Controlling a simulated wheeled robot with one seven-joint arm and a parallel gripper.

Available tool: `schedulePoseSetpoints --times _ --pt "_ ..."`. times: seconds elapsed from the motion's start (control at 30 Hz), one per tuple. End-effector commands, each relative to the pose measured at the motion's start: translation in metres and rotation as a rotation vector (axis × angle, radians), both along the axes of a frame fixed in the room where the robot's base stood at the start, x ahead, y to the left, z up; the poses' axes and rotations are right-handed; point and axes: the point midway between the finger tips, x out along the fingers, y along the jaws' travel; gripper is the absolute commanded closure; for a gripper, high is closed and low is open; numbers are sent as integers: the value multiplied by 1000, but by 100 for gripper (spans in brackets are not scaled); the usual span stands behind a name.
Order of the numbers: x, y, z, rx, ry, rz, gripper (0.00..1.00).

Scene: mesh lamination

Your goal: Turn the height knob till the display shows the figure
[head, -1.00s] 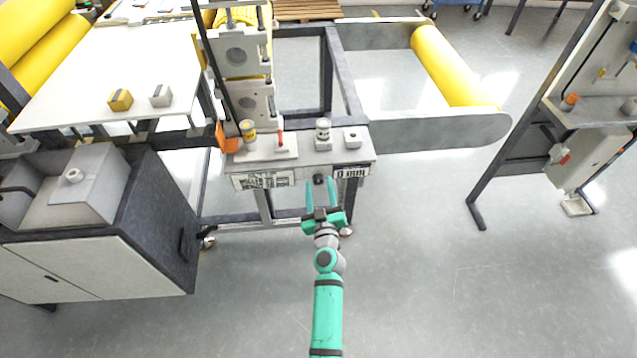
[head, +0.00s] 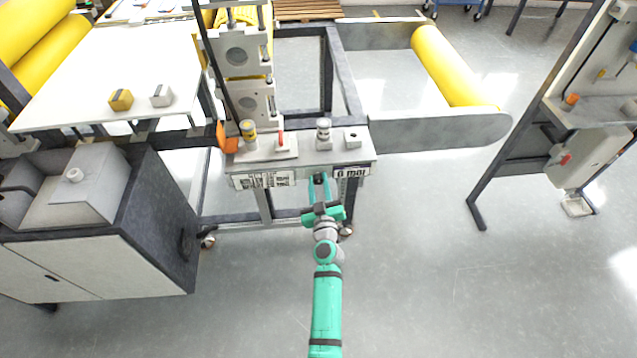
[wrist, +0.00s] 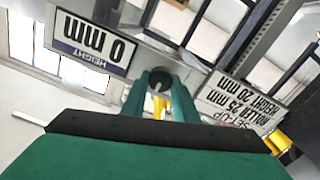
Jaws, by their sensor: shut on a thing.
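The height knob (wrist: 160,82) is a dark round knob on the front of the machine's control panel. My gripper (wrist: 160,95) has its two green fingers shut on it, one on each side. In the head view my gripper (head: 319,185) reaches the panel front from below, and the knob is mostly hidden between the fingers. The height display (wrist: 92,40) appears upside down in the wrist view and reads 0 mm. It also shows in the head view (head: 352,171), right of the knob. A set-up label (wrist: 243,100) reads roller 25 mm, height 20 mm.
A grey cabinet (head: 100,265) stands at the left. A yellow roller (head: 452,66) is at the back right.

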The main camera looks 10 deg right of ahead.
Motion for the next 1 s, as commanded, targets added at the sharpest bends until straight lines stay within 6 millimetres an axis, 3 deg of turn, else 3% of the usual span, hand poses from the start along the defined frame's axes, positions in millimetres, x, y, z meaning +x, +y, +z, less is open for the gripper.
schedulePoseSetpoints --times 0.37,1.0 --pt "0 -1 0 182 1 1 96" --pt "0 -3 0 783 1 1 96"
